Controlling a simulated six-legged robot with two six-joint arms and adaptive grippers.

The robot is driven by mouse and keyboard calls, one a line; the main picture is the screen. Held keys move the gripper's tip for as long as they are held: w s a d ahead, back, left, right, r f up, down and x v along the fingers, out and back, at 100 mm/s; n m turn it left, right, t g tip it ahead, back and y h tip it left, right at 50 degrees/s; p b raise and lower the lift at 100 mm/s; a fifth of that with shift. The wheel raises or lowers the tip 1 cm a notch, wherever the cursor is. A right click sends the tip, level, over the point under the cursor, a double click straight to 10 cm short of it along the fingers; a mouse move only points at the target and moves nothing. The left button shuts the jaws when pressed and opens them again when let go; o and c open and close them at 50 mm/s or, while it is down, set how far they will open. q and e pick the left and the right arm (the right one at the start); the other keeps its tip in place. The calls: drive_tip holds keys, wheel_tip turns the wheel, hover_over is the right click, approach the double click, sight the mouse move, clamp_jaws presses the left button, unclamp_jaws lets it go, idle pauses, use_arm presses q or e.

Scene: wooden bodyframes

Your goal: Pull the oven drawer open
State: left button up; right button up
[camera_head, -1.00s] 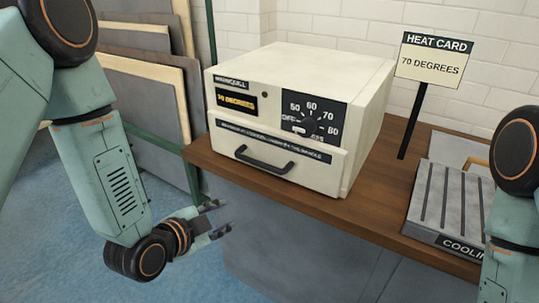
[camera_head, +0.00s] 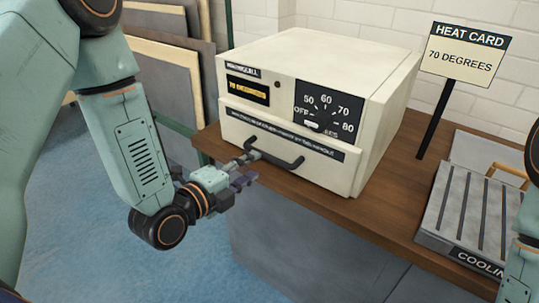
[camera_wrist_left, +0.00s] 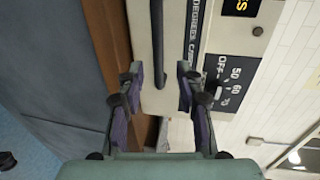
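The cream oven (camera_head: 310,80) stands on the wooden bench. Its drawer front (camera_head: 330,170) forms the lower face and looks closed. The dark drawer handle (camera_head: 284,162) spans the middle of that front. My left gripper (camera_head: 246,169) is open at the left end of the handle. In the left wrist view the handle (camera_wrist_left: 157,40) runs lengthwise, and its near end lies between the two parted fingertips (camera_wrist_left: 160,82). I cannot tell whether a finger touches it. My right gripper is out of view; only part of the right arm shows at the right edge.
A heat card (camera_head: 463,60) reading 70 degrees stands on a post right of the oven. A ribbed cooling rack (camera_head: 465,215) lies on the bench (camera_head: 375,218) at the right. Panels (camera_head: 172,70) lean behind my left arm. Blue floor is clear before the bench.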

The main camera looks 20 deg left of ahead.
sight(266, 158)
use_arm(q)
drive_tip(key=b+x, duration=0.1)
drive_tip(key=x, duration=0.6)
drive_tip(key=shift+w+f, duration=0.1)
drive_tip(key=shift+w, duration=0.05)
drive_tip(key=shift+w+f, duration=0.2)
drive_tip(key=shift+w, duration=0.1)
drive_tip(key=shift+s+r, duration=0.15)
drive_tip(key=c, duration=0.4)
clamp_jaws()
